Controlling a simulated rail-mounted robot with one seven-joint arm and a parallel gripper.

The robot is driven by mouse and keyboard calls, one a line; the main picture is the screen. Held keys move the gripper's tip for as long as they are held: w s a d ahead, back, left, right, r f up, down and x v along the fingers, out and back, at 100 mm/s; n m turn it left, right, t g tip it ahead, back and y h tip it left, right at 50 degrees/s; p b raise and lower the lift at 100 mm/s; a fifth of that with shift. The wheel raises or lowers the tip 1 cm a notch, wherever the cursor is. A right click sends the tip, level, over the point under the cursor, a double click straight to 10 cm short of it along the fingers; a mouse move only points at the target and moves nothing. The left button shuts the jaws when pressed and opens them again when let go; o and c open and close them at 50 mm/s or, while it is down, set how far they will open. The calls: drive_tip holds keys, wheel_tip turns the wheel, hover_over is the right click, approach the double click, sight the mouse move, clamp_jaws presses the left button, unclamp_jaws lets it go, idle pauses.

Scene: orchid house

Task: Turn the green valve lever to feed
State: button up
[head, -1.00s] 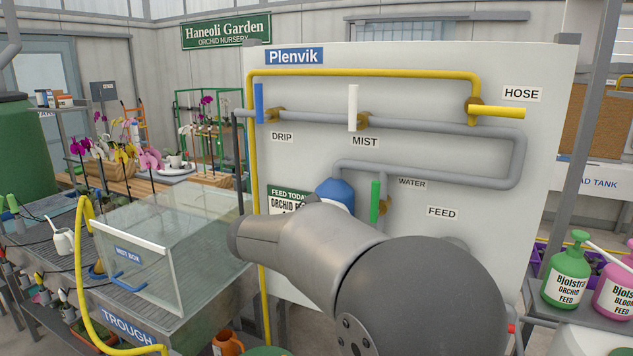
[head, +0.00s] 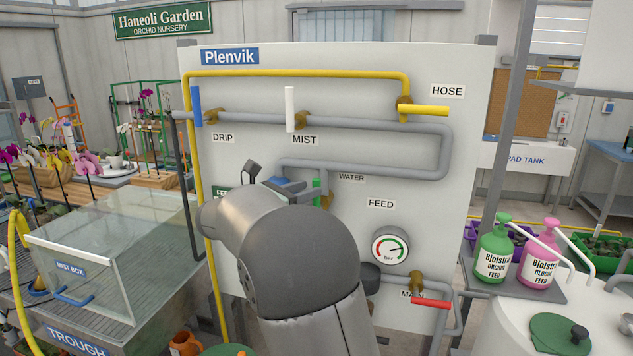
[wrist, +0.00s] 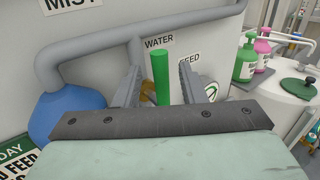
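The green valve lever (wrist: 161,78) stands upright below the WATER label (wrist: 159,42) in the wrist view. The FEED label (wrist: 189,60) is to its right. My gripper (wrist: 159,68) is open, with one finger on each side of the lever in the wrist picture and gaps visible on both sides. I cannot tell how far the lever reaches between the fingers.
A blue rounded vessel (wrist: 68,118) sits left of my gripper, under a grey pipe (wrist: 140,35). The panel (head: 345,60) also carries blue, white, yellow and red levers and a gauge (head: 390,248). Feed bottles (head: 495,252) and a white tank (head: 500,325) stand right. A glass mist box (head: 110,245) is left.

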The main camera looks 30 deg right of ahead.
drive_tip(key=shift+p+x, duration=0.35)
drive_tip(key=shift+x, duration=1.7)
clamp_jaws()
drive_tip(key=shift+d, duration=0.1)
